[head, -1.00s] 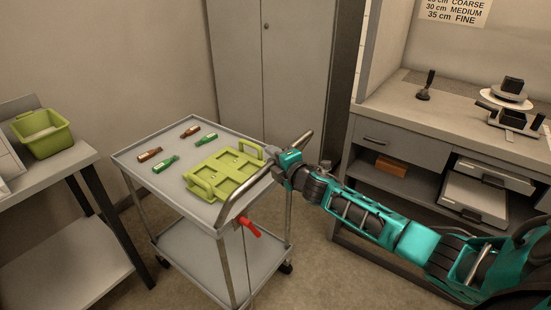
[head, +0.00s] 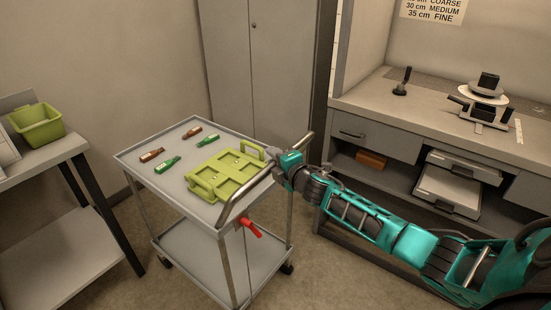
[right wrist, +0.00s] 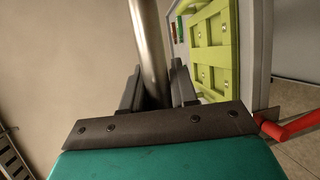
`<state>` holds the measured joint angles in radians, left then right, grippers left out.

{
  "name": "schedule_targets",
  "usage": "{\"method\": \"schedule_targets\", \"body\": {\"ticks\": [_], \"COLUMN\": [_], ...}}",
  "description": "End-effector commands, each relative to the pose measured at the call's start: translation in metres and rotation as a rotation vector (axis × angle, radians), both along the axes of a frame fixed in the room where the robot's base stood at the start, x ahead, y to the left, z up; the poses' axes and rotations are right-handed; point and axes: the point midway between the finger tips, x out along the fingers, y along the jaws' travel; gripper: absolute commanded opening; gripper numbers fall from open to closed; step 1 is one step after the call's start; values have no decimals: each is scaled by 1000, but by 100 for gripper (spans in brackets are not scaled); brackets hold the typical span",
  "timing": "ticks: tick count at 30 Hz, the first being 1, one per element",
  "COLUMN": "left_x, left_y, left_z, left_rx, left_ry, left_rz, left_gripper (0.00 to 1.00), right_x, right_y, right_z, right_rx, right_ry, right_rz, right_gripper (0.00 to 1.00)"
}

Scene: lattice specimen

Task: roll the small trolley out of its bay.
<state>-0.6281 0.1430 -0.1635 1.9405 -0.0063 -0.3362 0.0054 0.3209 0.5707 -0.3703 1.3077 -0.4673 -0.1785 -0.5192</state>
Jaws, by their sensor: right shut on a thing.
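The small grey trolley (head: 166,186) stands on the floor with two shelves, castors and a metal push handle (head: 243,187) on its near right side. My right gripper (head: 275,158) is shut on this handle. In the right wrist view the handle bar (right wrist: 148,40) runs between the two dark fingers (right wrist: 155,92). A red lever (head: 250,227) sticks out below the handle; it also shows in the right wrist view (right wrist: 295,127). On the top shelf lie a lime green carrier (head: 225,174) and several small brown and green bottles (head: 167,164). My left gripper is out of view.
A side table (head: 75,148) with a green bin (head: 38,125) stands left of the trolley. A tall grey cabinet (head: 272,75) is behind it. A workbench (head: 430,105) with drawers and instruments stands right. Bare floor (head: 125,285) shows at the front.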

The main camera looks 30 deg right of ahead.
Motion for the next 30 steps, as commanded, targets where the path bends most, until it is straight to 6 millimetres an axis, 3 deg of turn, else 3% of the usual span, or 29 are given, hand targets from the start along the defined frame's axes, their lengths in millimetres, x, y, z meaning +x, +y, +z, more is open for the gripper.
{"method": "schedule_targets", "body": {"ticks": [10, 11, 17, 26, 30], "left_x": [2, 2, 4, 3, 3], "left_y": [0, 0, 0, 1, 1], "left_z": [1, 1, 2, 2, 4], "left_rx": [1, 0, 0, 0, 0], "left_ry": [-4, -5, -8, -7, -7], "left_rz": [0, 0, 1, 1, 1], "left_gripper": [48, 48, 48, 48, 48], "right_x": [0, 0, 0, -2, -13], "right_y": [0, 0, 0, 0, -1], "right_z": [0, 0, 0, 0, 2], "right_rx": [0, 0, 0, 0, 0], "right_ry": [0, 0, 0, 0, 1], "right_rz": [0, 0, 0, 0, -1], "right_gripper": [0, 29, 48, 48, 48]}}
